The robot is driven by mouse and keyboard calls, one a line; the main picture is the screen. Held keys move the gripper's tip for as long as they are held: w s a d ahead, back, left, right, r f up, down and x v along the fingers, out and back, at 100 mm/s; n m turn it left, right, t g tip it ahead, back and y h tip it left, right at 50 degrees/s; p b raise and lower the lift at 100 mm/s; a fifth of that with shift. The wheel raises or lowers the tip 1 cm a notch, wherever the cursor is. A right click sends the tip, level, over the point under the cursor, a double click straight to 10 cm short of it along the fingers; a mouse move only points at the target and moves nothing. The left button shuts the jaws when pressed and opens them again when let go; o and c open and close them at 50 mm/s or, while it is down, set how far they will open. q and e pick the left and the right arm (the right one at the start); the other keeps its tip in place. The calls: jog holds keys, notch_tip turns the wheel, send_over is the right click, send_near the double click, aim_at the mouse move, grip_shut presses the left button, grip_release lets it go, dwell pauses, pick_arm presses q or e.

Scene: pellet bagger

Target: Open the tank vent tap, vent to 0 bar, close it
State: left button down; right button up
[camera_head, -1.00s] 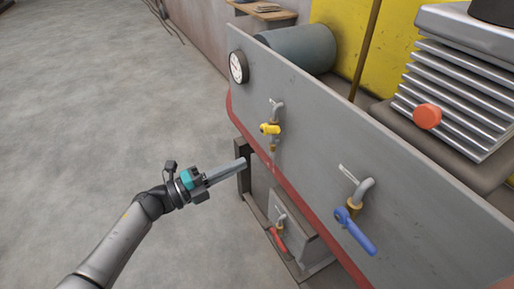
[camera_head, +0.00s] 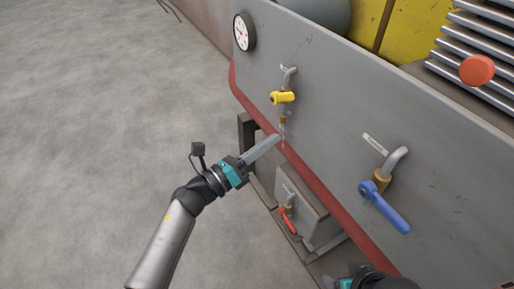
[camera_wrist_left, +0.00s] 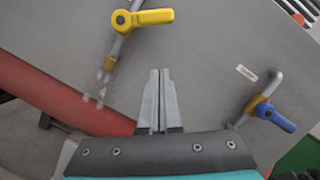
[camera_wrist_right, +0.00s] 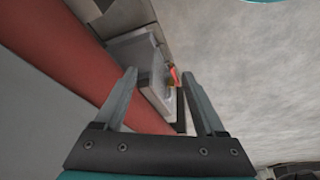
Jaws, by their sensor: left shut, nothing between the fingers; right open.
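The yellow-handled tap (camera_head: 282,97) is on the grey panel, its handle lying across the pipe. It also shows in the left wrist view (camera_wrist_left: 142,18), with faint pale puffs below its outlet. My left gripper (camera_head: 277,138) is shut and empty, just below this tap and apart from its handle. The round gauge (camera_head: 244,32) is at the panel's upper left; its needle is too small to read. A blue-handled tap (camera_head: 385,207) is to the right. The tap labels are unreadable. My right gripper (camera_wrist_right: 159,74) is open and empty; its wrist shows at the head view's bottom edge.
A red-handled tap (camera_head: 287,222) is on a grey box (camera_head: 312,208) below the panel's red lower edge (camera_head: 300,172). An orange knob (camera_head: 477,70) is at the upper right. Open concrete floor (camera_head: 90,130) lies to the left.

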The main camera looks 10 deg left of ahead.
aim_at(282, 97)
pick_arm(q)
jog(key=w+d+r, duration=0.2)
jog(key=w+r, duration=0.2)
jog(key=w, duration=0.1)
jog(key=shift+w+r, duration=0.15)
pick_arm(e)
jog(key=shift+r, duration=0.65)
jog(key=shift+r, duration=0.1)
